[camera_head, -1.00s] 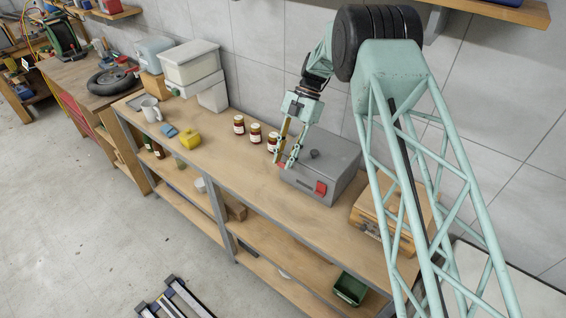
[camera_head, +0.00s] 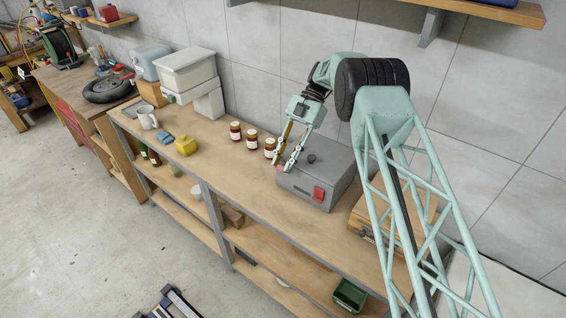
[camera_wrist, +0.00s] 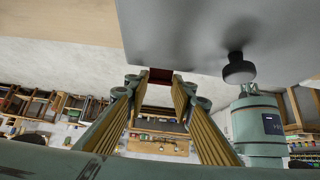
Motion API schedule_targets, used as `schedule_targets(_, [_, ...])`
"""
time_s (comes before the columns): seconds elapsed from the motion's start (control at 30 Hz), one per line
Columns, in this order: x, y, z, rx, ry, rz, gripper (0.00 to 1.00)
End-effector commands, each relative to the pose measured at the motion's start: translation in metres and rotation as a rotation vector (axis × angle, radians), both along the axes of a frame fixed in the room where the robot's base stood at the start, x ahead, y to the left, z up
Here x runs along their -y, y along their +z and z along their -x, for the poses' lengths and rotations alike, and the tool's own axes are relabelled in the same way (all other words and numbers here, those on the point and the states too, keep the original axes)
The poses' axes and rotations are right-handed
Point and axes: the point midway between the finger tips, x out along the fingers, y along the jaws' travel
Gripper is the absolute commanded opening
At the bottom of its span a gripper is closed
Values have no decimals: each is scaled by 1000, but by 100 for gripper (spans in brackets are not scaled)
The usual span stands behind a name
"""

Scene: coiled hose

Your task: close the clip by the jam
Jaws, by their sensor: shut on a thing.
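A grey metal box (camera_head: 330,178) with a black knob (camera_head: 311,158) on its lid stands on the workbench. A red clip (camera_head: 280,169) sits at its left end by the jam jars (camera_head: 252,139), largely hidden by my fingers. A second red clip (camera_head: 318,194) is on the front near the right end. My gripper (camera_head: 282,166) reaches down to the left clip from above. In the wrist view, the clip shows as a dark red piece (camera_wrist: 160,76) between my fingertips, which are shut on it. I cannot tell if its lever is fully down.
The nearest jam jar (camera_head: 269,148) stands close to the left of my gripper. A yellow container (camera_head: 186,144), a mug (camera_head: 148,117) and stacked bins (camera_head: 190,75) stand farther left. A wooden crate (camera_head: 365,218) is right of the box. Bare bench lies in front of the jars.

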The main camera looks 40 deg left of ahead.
Motion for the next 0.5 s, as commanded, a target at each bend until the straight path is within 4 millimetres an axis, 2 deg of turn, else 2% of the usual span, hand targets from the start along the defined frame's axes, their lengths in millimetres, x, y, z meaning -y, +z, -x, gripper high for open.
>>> schedule_targets(0.27, [1,-1,0,-1,0,1,12])
schedule_targets(0.3, [1,-1,0,-1,0,1,26])
schedule_targets(0.4, [0,-1,0,-1,0,1,35])
schedule_targets(0.5, [0,-1,0,0,0,1,36])
